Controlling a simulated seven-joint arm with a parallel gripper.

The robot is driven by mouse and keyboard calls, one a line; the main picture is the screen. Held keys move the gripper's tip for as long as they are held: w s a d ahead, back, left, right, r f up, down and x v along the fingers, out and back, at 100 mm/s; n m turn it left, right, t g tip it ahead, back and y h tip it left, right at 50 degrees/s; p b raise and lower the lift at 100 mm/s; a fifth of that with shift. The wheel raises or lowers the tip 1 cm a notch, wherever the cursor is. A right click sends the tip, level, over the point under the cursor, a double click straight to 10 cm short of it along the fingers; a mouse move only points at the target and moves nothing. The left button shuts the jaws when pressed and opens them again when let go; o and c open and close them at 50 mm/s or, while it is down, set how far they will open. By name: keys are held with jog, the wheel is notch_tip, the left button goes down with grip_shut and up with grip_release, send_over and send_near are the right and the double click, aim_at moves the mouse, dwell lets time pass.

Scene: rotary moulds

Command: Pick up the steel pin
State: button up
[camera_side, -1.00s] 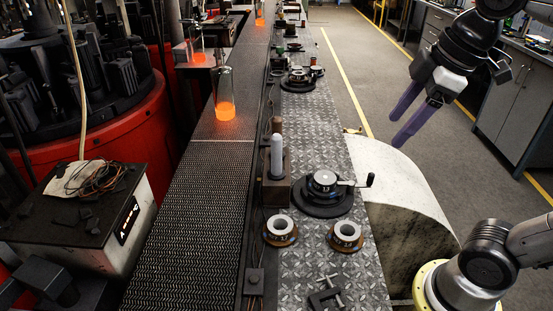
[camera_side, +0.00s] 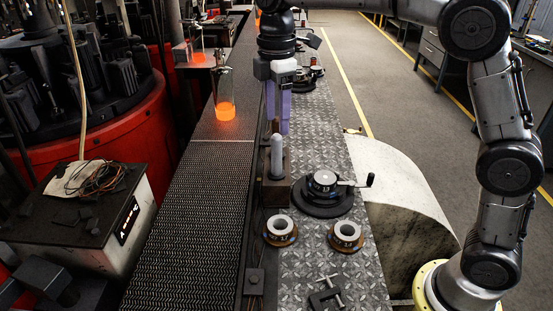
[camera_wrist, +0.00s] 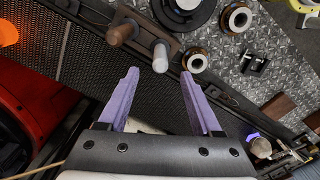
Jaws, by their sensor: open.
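The steel pin (camera_side: 277,158) is a light grey, round-topped cylinder standing upright in a dark block (camera_side: 275,191) beside the conveyor. In the wrist view the steel pin (camera_wrist: 160,57) shows just past the fingertips, about midway between them and not touched. A brown pin (camera_wrist: 122,34) stands in the same block, to the left there; in the side view it is mostly hidden behind the steel pin and fingers. My gripper (camera_side: 277,127) points down with its two purple fingers apart and empty, above and behind the steel pin; it also shows in the wrist view (camera_wrist: 160,74).
A round black fixture with a crank (camera_side: 322,184) stands right of the block. Two white rings on brown bases (camera_side: 280,229) (camera_side: 346,234) and a small clamp (camera_side: 326,296) lie nearer on the metal plate. A glowing glass bottle (camera_side: 225,108) stands on the conveyor (camera_side: 190,200).

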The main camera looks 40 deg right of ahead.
aim_at(277, 161)
notch_tip(277, 161, down, 12)
dwell(0.6)
grip_shut()
